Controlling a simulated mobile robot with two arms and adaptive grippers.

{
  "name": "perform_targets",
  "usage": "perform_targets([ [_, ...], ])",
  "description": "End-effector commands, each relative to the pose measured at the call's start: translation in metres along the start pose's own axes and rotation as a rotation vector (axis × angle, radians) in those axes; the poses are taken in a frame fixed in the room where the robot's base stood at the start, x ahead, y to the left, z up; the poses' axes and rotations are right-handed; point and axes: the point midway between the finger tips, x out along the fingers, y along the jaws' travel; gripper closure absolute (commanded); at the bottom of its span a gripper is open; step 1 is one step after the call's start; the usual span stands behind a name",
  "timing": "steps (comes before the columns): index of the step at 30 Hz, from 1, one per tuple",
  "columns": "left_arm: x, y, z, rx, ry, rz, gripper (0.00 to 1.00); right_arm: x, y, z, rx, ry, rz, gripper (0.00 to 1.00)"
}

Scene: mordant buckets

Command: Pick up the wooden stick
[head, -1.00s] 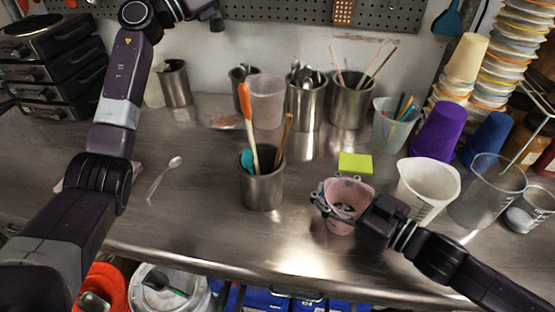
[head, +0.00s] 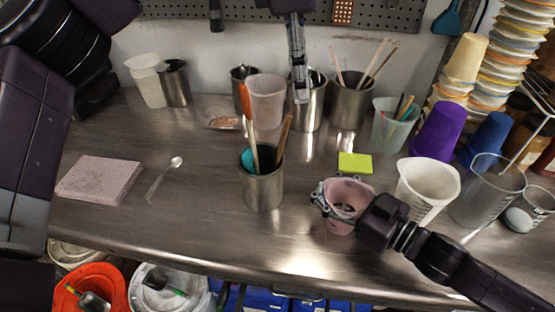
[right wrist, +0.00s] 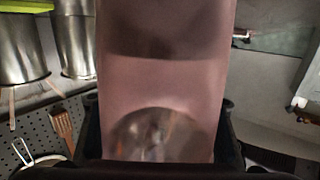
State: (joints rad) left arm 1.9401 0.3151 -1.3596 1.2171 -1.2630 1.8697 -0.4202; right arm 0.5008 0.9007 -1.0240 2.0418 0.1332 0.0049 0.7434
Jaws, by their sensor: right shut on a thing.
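A brown wooden stick (head: 285,138) leans in the steel cup (head: 263,190) at the centre of the bench, beside an orange-tipped spatula (head: 248,115) and a teal tool. Paler sticks (head: 378,62) stand in a steel cup at the back. My left gripper (head: 300,92) points down in front of the back steel cup with utensils, seen edge-on, so its opening cannot be told; no stick shows in it. My right gripper (head: 335,197) is shut around a pink cup (head: 347,222), right of the centre cup. The pink cup fills the right wrist view (right wrist: 160,75).
A clear beaker (head: 266,100) stands behind the centre cup. A white measuring jug (head: 426,190), purple cup (head: 437,128) and green sticky pad (head: 355,163) are at right. A spoon (head: 162,180) and pink pad (head: 98,181) lie at left. Bench between spoon and centre cup is clear.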

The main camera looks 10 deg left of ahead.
Motion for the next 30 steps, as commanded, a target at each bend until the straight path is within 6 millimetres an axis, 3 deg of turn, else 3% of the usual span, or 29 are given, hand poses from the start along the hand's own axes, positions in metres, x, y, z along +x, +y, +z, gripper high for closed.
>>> perform_targets([
  [3, -0.004, -0.003, -0.018, -0.022, 0.094, 0.011, 0.72, 0.0, 0.0, -0.001, 0.0, 0.001, 0.0, 0.89],
  [7, 0.003, -0.004, -0.028, -0.034, 0.136, 0.012, 0.72, 0.0, 0.0, 0.0, 0.0, 0.001, 0.0, 0.89],
  [15, 0.049, -0.004, -0.035, -0.033, 0.138, 0.01, 0.72, 0.0, 0.0, -0.001, 0.0, 0.001, 0.0, 0.89],
  [23, 0.07, -0.004, -0.037, -0.034, 0.136, 0.011, 0.72, 0.0, 0.0, -0.001, 0.0, 0.001, 0.0, 0.89],
  [30, 0.104, -0.007, -0.042, -0.033, 0.135, 0.01, 0.72, 0.0, 0.0, -0.001, 0.0, 0.001, 0.0, 0.89],
])
